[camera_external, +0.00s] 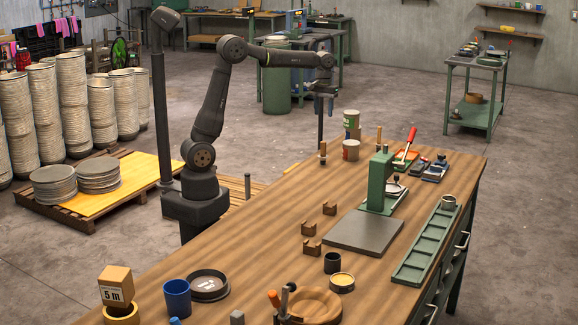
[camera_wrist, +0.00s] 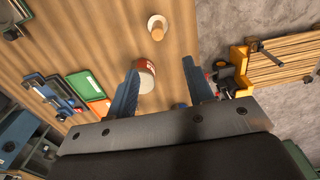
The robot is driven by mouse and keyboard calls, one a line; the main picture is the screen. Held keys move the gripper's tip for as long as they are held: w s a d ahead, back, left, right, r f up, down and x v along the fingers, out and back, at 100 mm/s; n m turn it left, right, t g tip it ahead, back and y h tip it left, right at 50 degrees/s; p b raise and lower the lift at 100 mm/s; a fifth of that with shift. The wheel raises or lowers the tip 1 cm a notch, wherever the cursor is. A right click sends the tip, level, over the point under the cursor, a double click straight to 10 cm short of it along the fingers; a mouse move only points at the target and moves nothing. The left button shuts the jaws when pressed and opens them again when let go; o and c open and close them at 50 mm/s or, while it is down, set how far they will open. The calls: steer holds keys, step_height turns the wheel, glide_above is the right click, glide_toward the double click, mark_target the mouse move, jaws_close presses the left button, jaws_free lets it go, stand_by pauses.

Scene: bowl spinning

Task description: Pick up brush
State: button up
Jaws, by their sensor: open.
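A small piece with a wooden handle (camera_external: 323,152) stands upright near the far left edge of the workbench (camera_external: 275,215); it looks like the brush, but I cannot tell for sure. In the wrist view a wooden-handled piece with a pale round end (camera_wrist: 157,28) stands ahead of the fingers, likely the same one. My gripper (camera_external: 324,95) is raised above the bench's far end, pointing down, touching nothing on it. In the wrist view its two fingers (camera_wrist: 161,82) are apart and empty, with a can (camera_wrist: 146,76) seen below between them.
Two cans (camera_external: 351,150) stand close by. A green tray with a red-handled tool (camera_external: 408,146) and blue tools (camera_external: 435,171) lie to the right. A green press (camera_external: 380,185), wooden blocks (camera_external: 311,248) and a long green tray (camera_external: 425,248) are nearer. The bench's left middle is clear.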

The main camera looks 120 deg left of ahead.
mark_target(323, 142)
step_height(323, 142, down, 12)
steer(key=shift+w+d+f, duration=0.1)
steer(key=shift+f, duration=1.25)
steer(key=shift+w+d+f, duration=0.1)
steer(key=shift+f, duration=1.25)
steer(key=shift+c, duration=0.2)
jaws_close()
